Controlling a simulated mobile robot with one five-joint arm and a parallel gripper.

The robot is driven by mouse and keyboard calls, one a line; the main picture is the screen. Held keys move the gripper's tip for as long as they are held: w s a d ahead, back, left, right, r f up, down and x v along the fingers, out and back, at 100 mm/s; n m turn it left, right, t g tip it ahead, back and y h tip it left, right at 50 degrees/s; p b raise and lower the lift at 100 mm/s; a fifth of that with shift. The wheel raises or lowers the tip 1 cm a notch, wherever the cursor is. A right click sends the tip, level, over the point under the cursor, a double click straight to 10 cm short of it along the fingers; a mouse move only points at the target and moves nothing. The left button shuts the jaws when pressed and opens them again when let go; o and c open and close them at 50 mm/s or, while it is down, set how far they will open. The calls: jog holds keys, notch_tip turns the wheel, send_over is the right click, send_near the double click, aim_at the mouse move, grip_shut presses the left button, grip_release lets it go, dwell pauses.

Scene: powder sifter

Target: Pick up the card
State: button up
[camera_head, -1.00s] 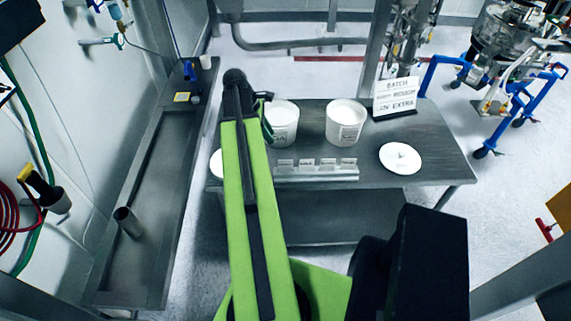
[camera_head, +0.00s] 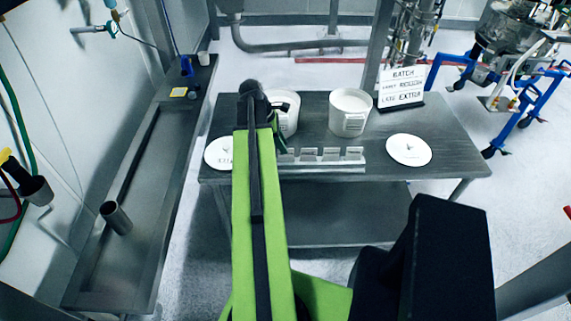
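Several small pale cards (camera_head: 330,154) stand in a row in a low metal holder (camera_head: 335,168) at the front edge of the grey table. I cannot tell which one the task means. My gripper (camera_head: 279,143) is at the far end of my green arm, above the left part of the table. It appears in front of the left white tub and near the left end of the card row. The arm hides much of the gripper, so its opening and anything in it cannot be made out.
Two white tubs, left (camera_head: 287,110) and right (camera_head: 349,112), stand behind the cards. White lids lie at left (camera_head: 217,153) and right (camera_head: 408,150). A lettered sign (camera_head: 402,87) stands at the back of the table (camera_head: 455,155). A long metal bench (camera_head: 85,285) runs along the left wall.

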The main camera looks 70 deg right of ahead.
aim_at(289, 157)
jog(key=b+x, duration=0.4)
jog(key=x, duration=0.1)
jog(key=shift+a+f, duration=0.1)
jog(key=shift+a, duration=0.05)
jog(key=shift+w, duration=0.1)
jog(key=shift+r, duration=0.2)
grip_shut()
